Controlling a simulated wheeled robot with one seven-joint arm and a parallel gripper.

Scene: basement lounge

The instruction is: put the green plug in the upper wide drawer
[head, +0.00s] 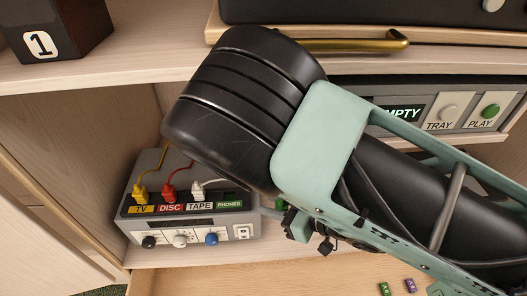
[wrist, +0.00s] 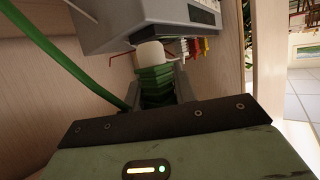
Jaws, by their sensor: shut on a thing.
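The green plug (wrist: 155,82) is ridged with a cream end. In the wrist view it sits between the jaws of my gripper (wrist: 157,95), which is shut on it, close to the grey box. A green cord (wrist: 50,48) runs to the upper left. In the head view a bit of green (head: 291,222) shows at my gripper (head: 284,218), right of the box; my arm hides most of it. The PHONES place on the box shows no plug. At the bottom, a wooden surface (head: 300,278) looks like an open drawer's inside; I cannot tell which drawer.
The grey box (head: 190,225) holds yellow (head: 140,193), red (head: 169,192) and white (head: 197,190) plugs. Small green (head: 385,289) and purple (head: 410,285) pieces lie at the bottom. A brass handle (head: 350,44) and a panel with TRAY and PLAY buttons (head: 465,110) are behind my arm.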

